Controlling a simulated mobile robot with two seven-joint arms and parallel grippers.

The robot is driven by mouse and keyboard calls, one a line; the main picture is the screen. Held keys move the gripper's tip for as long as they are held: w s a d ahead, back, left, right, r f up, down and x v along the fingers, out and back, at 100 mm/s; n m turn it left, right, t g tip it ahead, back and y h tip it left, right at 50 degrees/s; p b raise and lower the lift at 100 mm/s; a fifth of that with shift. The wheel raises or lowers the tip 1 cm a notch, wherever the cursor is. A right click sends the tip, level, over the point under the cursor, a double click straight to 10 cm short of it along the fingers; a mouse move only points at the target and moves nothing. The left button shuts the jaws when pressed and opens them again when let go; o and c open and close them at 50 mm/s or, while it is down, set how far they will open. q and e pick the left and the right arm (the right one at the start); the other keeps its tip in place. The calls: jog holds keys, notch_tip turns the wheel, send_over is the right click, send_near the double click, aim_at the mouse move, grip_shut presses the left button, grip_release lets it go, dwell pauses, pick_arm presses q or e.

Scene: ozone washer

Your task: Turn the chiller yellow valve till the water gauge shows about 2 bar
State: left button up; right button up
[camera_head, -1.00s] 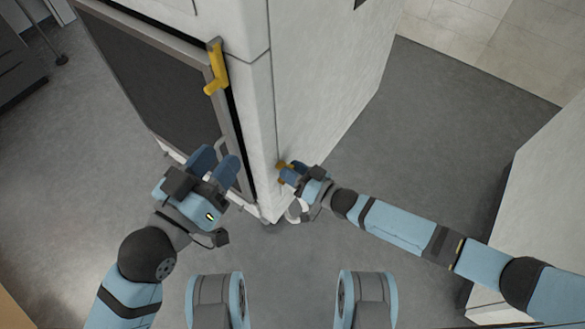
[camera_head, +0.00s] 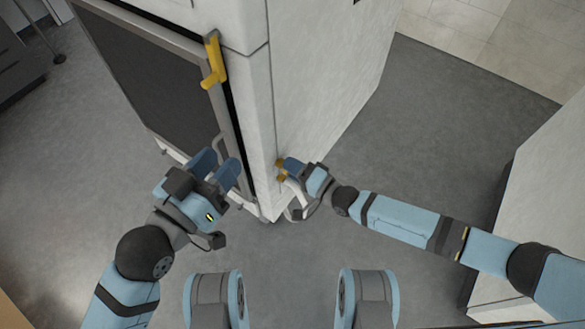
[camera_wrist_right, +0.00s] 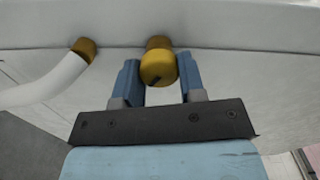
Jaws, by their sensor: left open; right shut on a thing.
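The yellow valve (camera_wrist_right: 158,69) is a round knob on the side wall of the tall white cabinet, seen up close in the right wrist view. My right gripper (camera_wrist_right: 160,84) is shut on it, one blue finger on each side. In the head view this gripper (camera_head: 287,166) is at the cabinet's side near its front corner, and its fingers hide most of the valve. My left gripper (camera_head: 220,168) is open and empty in front of the cabinet's dark door. No water gauge can be made out in these frames.
A white hose (camera_wrist_right: 45,85) with a brass fitting (camera_wrist_right: 84,48) joins the wall left of the valve. A yellow handle (camera_head: 213,62) is on the door edge of the cabinet (camera_head: 325,75). Another pale cabinet (camera_head: 540,200) stands at the right. Grey floor lies between.

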pick_arm(q)
jog(key=shift+f+b, duration=0.3)
jog(key=shift+f, duration=0.3)
pick_arm(e)
jog(key=shift+f+m, duration=0.15)
jog(key=shift+m, duration=0.75)
pick_arm(q)
jog(key=shift+s+f, duration=0.1)
pick_arm(e)
jog(key=o, duration=0.9)
pick_arm(q)
jog(key=shift+d, duration=0.1)
pick_arm(e)
jog(key=shift+o, duration=0.2)
pick_arm(q)
jog(key=shift+r, duration=0.2)
pick_arm(e)
jog(key=shift+r, duration=0.2)
